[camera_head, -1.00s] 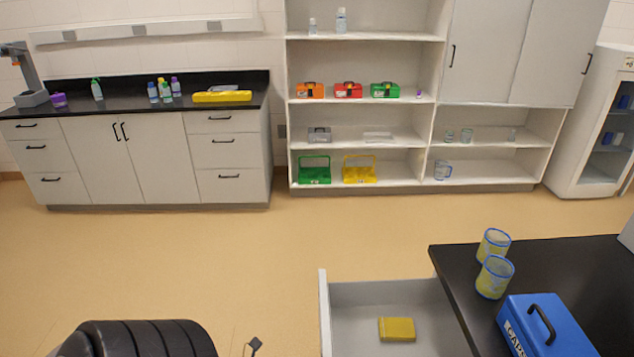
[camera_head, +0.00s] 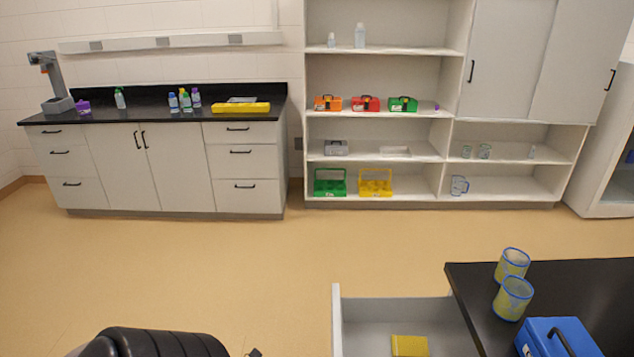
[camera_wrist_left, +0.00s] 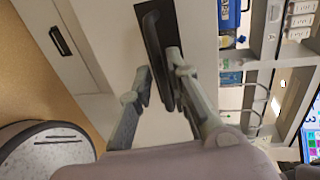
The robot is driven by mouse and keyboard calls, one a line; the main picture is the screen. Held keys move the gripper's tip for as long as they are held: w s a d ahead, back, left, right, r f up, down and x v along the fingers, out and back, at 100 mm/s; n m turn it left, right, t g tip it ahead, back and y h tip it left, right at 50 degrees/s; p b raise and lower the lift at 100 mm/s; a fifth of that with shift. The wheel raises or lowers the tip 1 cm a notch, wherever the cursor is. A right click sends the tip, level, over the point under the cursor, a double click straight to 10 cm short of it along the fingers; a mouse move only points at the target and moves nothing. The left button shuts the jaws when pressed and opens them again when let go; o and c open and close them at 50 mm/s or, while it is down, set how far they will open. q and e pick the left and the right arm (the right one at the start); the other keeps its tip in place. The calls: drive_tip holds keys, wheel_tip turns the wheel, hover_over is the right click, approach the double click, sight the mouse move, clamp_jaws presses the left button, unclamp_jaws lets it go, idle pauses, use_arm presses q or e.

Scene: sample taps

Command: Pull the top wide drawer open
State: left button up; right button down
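The wide drawer (camera_head: 377,311) stands pulled out to the left from under the black-topped bench at the bottom right of the head view. A yellow box (camera_head: 409,346) lies inside it. In the left wrist view, a dark bar handle (camera_wrist_left: 153,40) is fixed to a pale front. My left gripper (camera_wrist_left: 158,72) has its fingers apart, one on each side of this handle. The right finger overlaps the handle's edge, and a pale gap shows beside the left finger. Neither gripper shows in the head view.
The black bench top (camera_head: 471,289) carries two yellow-blue mesh cups (camera_head: 512,298) and a blue case (camera_head: 559,339). Another dark handle (camera_wrist_left: 60,41) shows in the wrist view. Open floor (camera_head: 200,265) lies left of the drawer. Cabinets and shelves line the far wall.

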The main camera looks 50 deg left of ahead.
use_arm(q)
drive_tip(key=v, duration=0.9)
drive_tip(key=shift+s, duration=0.2)
drive_tip(key=shift+a, duration=0.15)
